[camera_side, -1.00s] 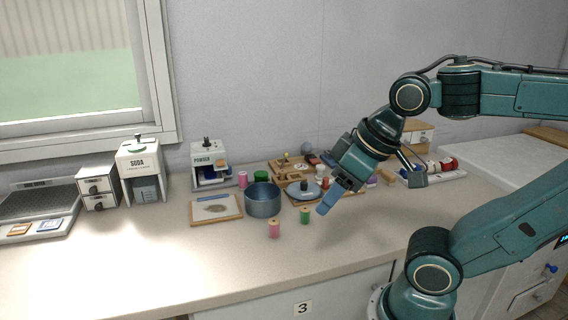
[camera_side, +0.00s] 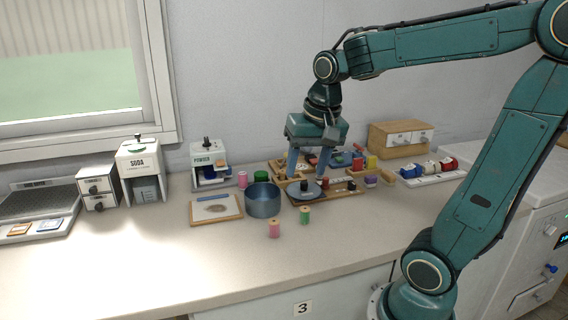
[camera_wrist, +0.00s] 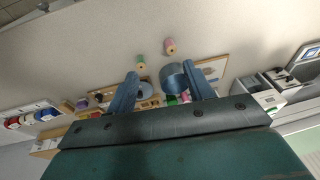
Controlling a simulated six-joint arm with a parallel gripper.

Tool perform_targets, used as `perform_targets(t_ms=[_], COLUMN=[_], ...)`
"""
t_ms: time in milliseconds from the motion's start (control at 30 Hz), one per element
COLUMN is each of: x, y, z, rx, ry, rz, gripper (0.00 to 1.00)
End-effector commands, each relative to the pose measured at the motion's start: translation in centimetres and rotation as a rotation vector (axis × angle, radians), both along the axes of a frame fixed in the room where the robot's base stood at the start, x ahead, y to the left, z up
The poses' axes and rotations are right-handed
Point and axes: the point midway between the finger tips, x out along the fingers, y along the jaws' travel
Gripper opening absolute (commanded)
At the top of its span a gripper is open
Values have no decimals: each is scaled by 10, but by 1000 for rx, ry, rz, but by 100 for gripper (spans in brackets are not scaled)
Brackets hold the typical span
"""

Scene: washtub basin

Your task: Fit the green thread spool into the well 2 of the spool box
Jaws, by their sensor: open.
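The green thread spool (camera_side: 305,215) stands upright on the counter, right of a pink spool (camera_side: 274,228). It also shows in the wrist view (camera_wrist: 140,62), beyond my fingertips. My gripper (camera_side: 308,174) points down, open, with its two blue fingers apart over the wooden boards behind the green spool. In the wrist view its fingers (camera_wrist: 163,84) have no spool between them. A long white tray (camera_side: 433,181) at the right holds red and blue spools lying on their sides. It may be the spool box; its wells are too small to tell apart, and no number is readable.
A blue round tub (camera_side: 263,201) stands left of the green spool. Wooden boards with small pieces (camera_side: 335,197) lie behind it. The counter's front is clear.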

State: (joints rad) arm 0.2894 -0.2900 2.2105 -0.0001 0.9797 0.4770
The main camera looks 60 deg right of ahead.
Motion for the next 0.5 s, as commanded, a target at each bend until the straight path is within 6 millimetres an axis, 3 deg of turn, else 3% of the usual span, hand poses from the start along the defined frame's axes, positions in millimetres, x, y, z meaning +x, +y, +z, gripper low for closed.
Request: perform_targets(t_ms=[200, 500], x=[25, 46], y=[-43, -100], z=[-15, -44], rx=[62, 129], ry=[77, 166], rz=[-276, -613], gripper=[52, 52])
